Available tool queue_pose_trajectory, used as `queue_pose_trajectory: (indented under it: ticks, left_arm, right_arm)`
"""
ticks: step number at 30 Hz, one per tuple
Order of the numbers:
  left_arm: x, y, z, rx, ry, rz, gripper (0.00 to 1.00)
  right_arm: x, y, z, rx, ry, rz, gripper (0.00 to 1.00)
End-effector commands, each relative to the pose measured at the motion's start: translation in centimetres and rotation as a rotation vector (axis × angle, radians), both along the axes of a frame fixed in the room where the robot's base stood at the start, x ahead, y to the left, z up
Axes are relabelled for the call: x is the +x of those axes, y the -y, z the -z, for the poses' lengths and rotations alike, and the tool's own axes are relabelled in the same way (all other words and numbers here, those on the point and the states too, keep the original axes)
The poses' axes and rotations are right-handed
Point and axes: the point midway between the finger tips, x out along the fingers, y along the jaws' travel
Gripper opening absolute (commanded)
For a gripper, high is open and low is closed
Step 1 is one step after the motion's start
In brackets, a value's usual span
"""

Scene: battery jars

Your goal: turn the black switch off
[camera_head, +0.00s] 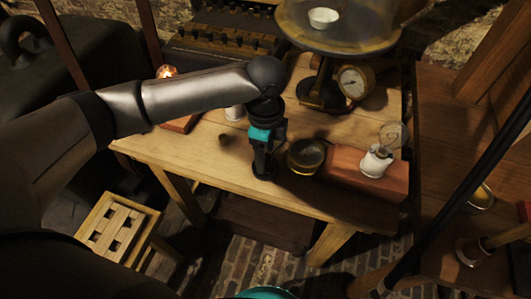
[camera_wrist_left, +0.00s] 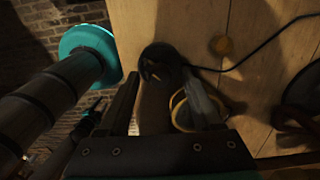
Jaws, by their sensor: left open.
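My left gripper (camera_head: 262,168) points down over the front edge of the wooden table, and its jaws are apart. In the left wrist view the two dark fingers of this gripper (camera_wrist_left: 163,80) stand on either side of a round black thing, which looks like the black switch (camera_wrist_left: 160,60). A dark cable runs from it across the table. The switch lies at or just beyond the fingertips; I cannot tell whether they touch it. In the head view the gripper mostly hides it, and its setting is not readable. My right gripper is not in view.
A brass-rimmed dark bowl (camera_head: 306,156) stands close right of the gripper; its rim (camera_wrist_left: 180,112) shows by a finger. A bulb in a white socket (camera_head: 376,161) sits on a wooden block. Behind are a gauge (camera_head: 354,83) and glass jar stand.

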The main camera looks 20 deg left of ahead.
Motion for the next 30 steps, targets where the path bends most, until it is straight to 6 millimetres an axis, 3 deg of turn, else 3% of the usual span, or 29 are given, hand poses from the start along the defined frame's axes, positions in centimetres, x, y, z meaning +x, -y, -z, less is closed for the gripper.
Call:
queue_pose_trajectory:
  ticks: [6,24,30]
  left_arm:
    - [-0.01,0.02,0.02,0.0,0.0,0.001,0.66]
    - [-0.01,0.02,-0.01,0.0,0.0,0.001,0.0]
    - [-0.02,0.02,-0.02,0.0,-0.001,0.001,0.0]
  right_arm:
    - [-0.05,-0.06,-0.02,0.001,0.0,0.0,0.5]
    - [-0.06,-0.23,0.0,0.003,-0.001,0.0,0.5]
    - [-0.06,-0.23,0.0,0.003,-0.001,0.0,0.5]
